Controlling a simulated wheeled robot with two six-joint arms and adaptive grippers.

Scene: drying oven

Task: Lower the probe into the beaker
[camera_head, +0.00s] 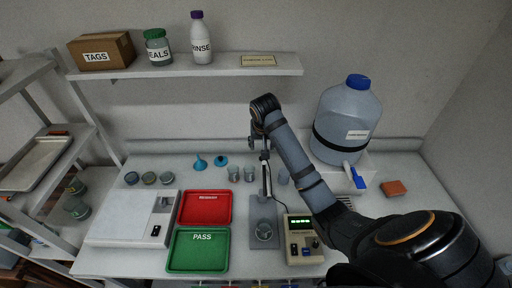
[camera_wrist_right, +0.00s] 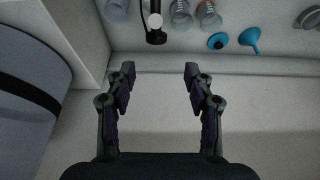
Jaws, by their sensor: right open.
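A small clear beaker (camera_head: 264,232) stands on the grey base plate (camera_head: 262,211) of a stand at the front of the bench. A slim upright part (camera_head: 266,180), probably the stand's post or probe, rises behind it; I cannot tell which. A black arm end with a white knob shows at the top of the right wrist view (camera_wrist_right: 155,22). My right gripper (camera_wrist_right: 160,74) is open and empty, its fingers apart from the stand part. In the head view it (camera_head: 260,148) hangs above the back of the bench, behind the beaker. My left gripper is not in view.
A meter with a green display (camera_head: 302,238) sits right of the beaker. A red tray (camera_head: 206,207) and green PASS tray (camera_head: 198,250) lie left. A large blue-capped jug (camera_head: 347,120) stands right, beneath my arm's reach.

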